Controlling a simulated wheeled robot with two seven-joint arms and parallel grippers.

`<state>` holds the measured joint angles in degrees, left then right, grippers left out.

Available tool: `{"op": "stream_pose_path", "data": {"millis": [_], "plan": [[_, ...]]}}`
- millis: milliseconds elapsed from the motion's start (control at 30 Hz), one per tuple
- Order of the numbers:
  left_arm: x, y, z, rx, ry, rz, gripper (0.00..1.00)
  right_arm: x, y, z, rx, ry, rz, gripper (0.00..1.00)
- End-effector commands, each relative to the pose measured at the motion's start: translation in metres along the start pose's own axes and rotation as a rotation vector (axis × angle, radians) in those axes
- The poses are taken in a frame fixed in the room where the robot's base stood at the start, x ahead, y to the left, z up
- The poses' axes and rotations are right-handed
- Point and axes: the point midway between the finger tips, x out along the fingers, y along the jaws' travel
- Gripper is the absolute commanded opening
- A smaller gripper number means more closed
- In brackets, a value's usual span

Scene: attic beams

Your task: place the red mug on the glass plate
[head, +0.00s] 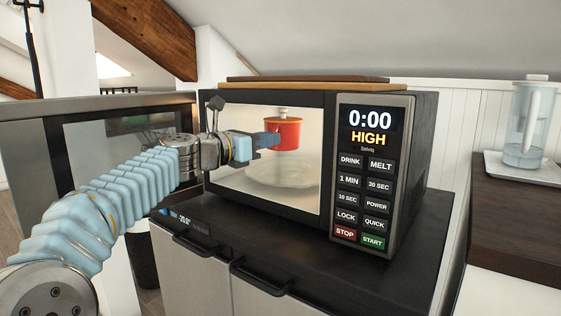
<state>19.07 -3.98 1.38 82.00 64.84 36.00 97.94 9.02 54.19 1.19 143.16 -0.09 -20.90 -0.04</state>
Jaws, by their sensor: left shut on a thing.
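The red mug (287,134) is upright inside the lit microwave, above the glass plate. My left gripper (268,140) reaches in through the open front from the left and is shut on the mug's left side. A small gap shows between the mug's bottom and the plate. The glass plate (283,174) lies flat on the microwave floor and looks empty. My right gripper is not in view.
The microwave (421,170) stands on a dark cabinet top (300,232), its door (90,140) swung open to the left behind my left arm. Wooden boards (300,85) lie on top of it. A water pitcher (526,125) stands on a white tray (545,172) at the right.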

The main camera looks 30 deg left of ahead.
Motion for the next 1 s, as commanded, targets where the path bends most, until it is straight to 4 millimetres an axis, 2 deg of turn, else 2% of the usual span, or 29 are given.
{"op": "stream_pose_path", "data": {"millis": [100,400,500,733,1000], "plan": [[0.021,0.004,0.003,0.001,-0.003,-0.001,0.0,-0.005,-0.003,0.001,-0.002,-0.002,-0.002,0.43],[0.05,0.009,0.0,0.001,-0.003,-0.001,0.0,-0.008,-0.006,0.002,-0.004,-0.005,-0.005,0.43],[0.048,0.009,-0.013,0.002,-0.003,0.0,0.0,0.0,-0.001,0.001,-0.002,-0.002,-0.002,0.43],[0.048,0.009,-0.022,0.003,-0.004,0.0,0.0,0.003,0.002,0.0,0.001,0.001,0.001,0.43],[0.047,0.009,-0.066,0.001,-0.003,0.001,0.0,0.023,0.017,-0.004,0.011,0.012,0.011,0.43]]}}
